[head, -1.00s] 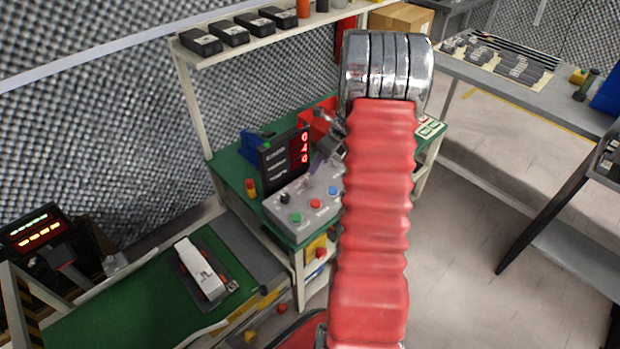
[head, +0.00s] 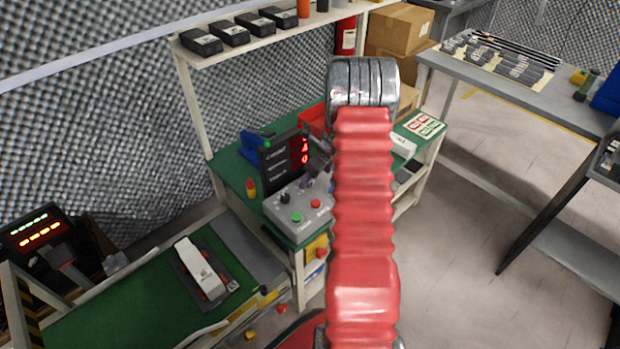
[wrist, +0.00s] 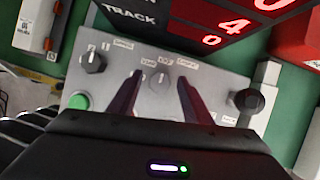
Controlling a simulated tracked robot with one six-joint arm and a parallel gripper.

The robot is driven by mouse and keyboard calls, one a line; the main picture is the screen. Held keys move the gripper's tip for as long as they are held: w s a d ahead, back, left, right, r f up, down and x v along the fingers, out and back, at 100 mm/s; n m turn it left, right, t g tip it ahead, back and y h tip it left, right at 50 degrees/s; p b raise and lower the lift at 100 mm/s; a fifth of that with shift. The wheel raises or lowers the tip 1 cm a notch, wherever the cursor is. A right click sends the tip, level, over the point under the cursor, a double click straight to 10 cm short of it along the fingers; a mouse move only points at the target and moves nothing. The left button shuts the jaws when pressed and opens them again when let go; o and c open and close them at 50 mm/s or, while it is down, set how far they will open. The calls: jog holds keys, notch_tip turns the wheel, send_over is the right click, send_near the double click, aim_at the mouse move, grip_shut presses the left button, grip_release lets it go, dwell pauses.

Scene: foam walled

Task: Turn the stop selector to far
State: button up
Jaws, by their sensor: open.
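The grey control box (head: 272,208) stands on the green bench below a dark display. The wrist view shows its sloped panel (wrist: 215,85) close up. A round grey knob (wrist: 160,77) with a pointer sits mid-panel, with small labels above it that I cannot read surely; it appears to be the stop selector. My gripper (wrist: 160,78) is open, with one dark finger on each side of this knob; I cannot tell whether either touches it. In the head view my arm partly hides the box and this knob.
A dark knob (wrist: 92,62) and a green button (wrist: 78,102) lie left of the fingers; a black round control (wrist: 248,100) lies right. The display (head: 284,160) rises behind the panel. A white model vehicle (head: 202,268) sits on the green surface at lower left.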

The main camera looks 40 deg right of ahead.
jog(key=c, duration=1.1)
jog(key=shift+o, duration=0.2)
jog(key=shift+a, duration=0.1)
